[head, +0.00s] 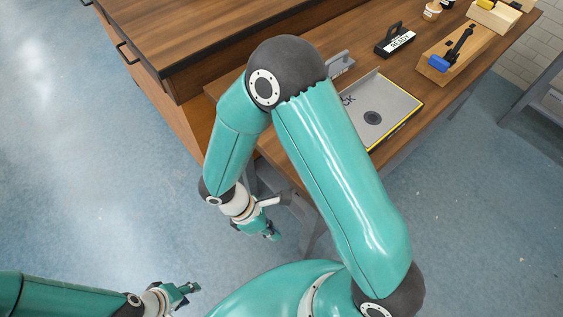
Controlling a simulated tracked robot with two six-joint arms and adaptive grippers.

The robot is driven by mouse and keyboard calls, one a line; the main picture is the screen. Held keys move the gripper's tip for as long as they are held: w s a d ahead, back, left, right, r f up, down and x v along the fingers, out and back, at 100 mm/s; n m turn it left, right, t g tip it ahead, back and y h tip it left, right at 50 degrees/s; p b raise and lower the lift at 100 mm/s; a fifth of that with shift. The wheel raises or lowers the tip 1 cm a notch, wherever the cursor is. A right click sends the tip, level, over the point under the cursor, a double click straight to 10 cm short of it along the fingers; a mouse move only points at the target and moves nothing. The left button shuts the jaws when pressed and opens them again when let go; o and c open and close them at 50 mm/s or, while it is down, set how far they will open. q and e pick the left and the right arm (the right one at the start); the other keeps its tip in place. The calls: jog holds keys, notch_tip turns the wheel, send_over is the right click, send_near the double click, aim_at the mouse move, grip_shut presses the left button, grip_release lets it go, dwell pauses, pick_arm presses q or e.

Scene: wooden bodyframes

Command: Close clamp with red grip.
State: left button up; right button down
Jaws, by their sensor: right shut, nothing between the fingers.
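No clamp with a red grip shows in the head view. A clamp with a blue grip (439,63) and a black lever sits on a wooden block (478,47) at the right of the table. My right gripper (273,235) hangs low beside the table's front side, shut and empty, well away from that clamp. My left gripper (193,289) is at the lower left over the floor, away from the table; its finger gap is too small to judge.
The wooden table (405,75) carries a grey tray with a yellow edge (397,103), a black-handled stamp-like object (395,41) and small pots (432,11). A wooden cabinet (175,30) stands at the upper left. My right arm covers part of the table. Blue floor is free at left.

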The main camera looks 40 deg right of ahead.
jog(key=w+d+r+n+t+h+b, duration=0.1)
jog(key=w+r+n+t+h, duration=0.2)
jog(key=w+r+h, duration=0.35)
jog(key=w+d+r+n+t+h, duration=0.2)
jog(key=w+r+n+t+h, duration=0.1)
jog(key=r, duration=0.7)
jog(key=shift+m+g, duration=0.3)
jog(key=x, duration=0.9)
jog(key=shift+s+f, duration=0.2)
jog(key=shift+f, duration=0.15)
